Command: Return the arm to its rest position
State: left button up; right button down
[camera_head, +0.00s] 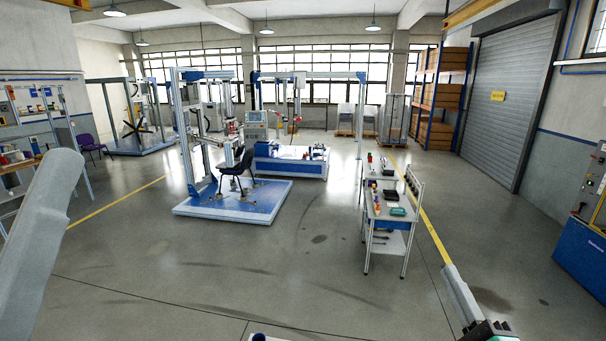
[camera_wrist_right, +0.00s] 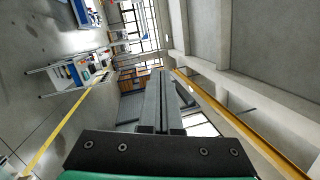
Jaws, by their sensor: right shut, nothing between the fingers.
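My right gripper (camera_head: 450,270) shows at the bottom right of the head view. Its grey fingers point up and away over the floor, with a black and green body behind them. In the right wrist view its two long grey fingers (camera_wrist_right: 160,80) lie together, shut and empty. They touch nothing. A pale link of my left arm crosses the left edge of the head view. The left gripper itself is out of the frame.
A workbench trolley (camera_head: 385,209) with small parts stands ahead of the right gripper. A blue test platform (camera_head: 270,207) with a dark chair (camera_head: 237,168) stands at centre left. A blue cabinet (camera_head: 582,258) is at the right edge. The floor between is open.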

jog(key=s+a+r+n+t+y+p, duration=0.1)
jog(key=s+a+r+n+t, duration=0.15)
jog(key=r, duration=0.55)
jog(key=s+a+r+n+t+y, duration=0.1)
jog(key=s+a+r+n, duration=0.2)
jog(key=r, duration=0.4)
pick_arm(q)
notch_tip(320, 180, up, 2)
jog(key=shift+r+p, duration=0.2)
jog(key=shift+p, duration=0.15)
pick_arm(e)
jog(key=s+a+r+n+t+y, duration=0.1)
jog(key=s+r+n+t, duration=0.2)
jog(key=s+r+n, duration=0.9)
jog(key=n, duration=0.4)
jog(key=shift+s+a+n, duration=0.2)
jog(key=shift+s+n, duration=0.1)
jog(key=shift+n, duration=0.05)
jog(key=shift+t, duration=0.25)
